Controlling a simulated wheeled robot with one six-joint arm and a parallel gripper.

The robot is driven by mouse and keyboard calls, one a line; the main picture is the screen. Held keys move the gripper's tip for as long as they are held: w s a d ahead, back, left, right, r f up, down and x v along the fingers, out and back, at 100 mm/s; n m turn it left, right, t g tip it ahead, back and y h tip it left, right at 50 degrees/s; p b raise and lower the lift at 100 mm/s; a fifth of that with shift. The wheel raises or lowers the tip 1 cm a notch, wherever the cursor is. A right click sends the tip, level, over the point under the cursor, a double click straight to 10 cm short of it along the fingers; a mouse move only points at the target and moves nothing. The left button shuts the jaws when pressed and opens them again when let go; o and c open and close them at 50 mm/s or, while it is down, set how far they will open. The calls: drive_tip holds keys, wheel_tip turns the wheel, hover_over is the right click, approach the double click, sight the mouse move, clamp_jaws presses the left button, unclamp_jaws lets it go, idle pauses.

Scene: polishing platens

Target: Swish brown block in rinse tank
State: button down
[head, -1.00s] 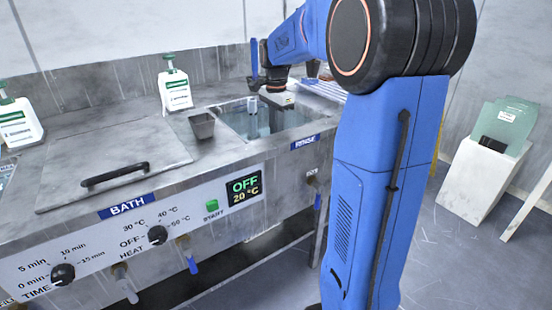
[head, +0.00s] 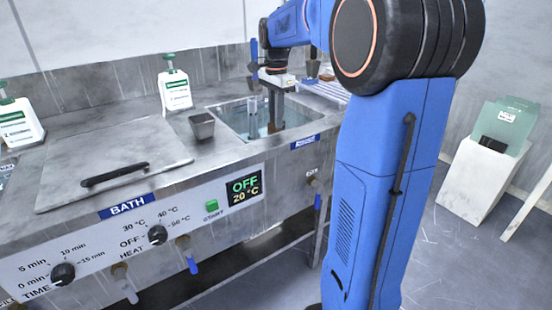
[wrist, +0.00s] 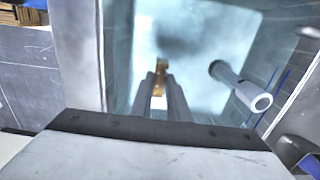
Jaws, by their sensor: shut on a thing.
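The rinse tank (head: 222,115) is an open square basin in the steel counter, with a "RINSE" label on its front. My gripper (head: 273,126) points straight down into its right half, and the fingertips are low in the tank. In the wrist view, my gripper (wrist: 160,80) is shut on the brown block (wrist: 158,102), which shows as a narrow brown strip between the fingers, with pale bluish water around. The block is too small to make out in the head view. I cannot tell how deep it sits in the water.
A pale standpipe (wrist: 248,92) rises inside the tank beside my fingers. The bath lid (head: 112,160) is closed. A white bottle (head: 174,90) stands behind.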

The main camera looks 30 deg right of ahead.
wheel_tip(320, 180, up, 9)
idle(0.8)
drive_tip(key=shift+f, duration=0.1)
idle(1.2)
